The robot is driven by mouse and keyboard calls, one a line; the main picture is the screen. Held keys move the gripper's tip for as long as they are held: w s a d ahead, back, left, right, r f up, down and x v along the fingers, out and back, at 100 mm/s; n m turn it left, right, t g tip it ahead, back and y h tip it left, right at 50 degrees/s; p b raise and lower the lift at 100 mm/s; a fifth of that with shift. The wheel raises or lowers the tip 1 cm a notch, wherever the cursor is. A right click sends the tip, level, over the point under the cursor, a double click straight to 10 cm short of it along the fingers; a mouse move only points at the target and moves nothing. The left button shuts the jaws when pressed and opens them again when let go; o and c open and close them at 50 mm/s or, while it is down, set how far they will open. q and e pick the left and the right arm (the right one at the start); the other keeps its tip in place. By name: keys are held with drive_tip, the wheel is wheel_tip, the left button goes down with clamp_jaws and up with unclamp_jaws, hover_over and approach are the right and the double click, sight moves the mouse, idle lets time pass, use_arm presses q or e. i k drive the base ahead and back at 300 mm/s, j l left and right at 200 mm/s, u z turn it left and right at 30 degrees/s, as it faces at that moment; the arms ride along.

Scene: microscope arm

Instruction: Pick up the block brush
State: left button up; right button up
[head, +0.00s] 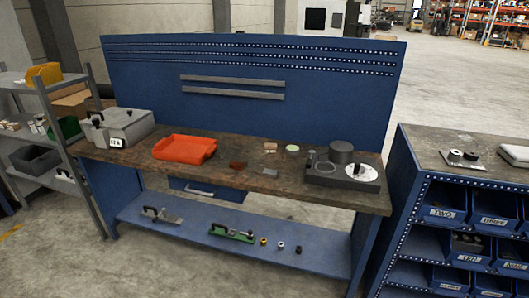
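No gripper of mine is in view. I cannot tell for sure which object is the block brush. A small reddish-brown block (238,165) lies on the workbench top, to the right of the red tray (185,148). A small beige block (270,147) lies farther back and to its right. Both are too small to show bristles. A flat grey piece (270,172) lies near the front edge of the bench.
The wooden workbench (225,177) has a blue back panel. A grey case (120,127) stands at its left end, a dark device (318,172) at its right. A pale green disc (292,148) lies between. The lower shelf (190,230) holds tools. Shelving flanks both sides; the floor in front is clear.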

sight(270, 147)
drive_tip(key=i+j+u, duration=0.15)
drive_tip(key=i, duration=0.55)
drive_tip(key=i+l+u, duration=0.15)
drive_tip(key=i, duration=0.55)
drive_tip(key=i+u, duration=0.1)
drive_tip(key=i, duration=0.65)
drive_tip(key=i+l+u, duration=0.15)
drive_tip(key=i, duration=0.55)
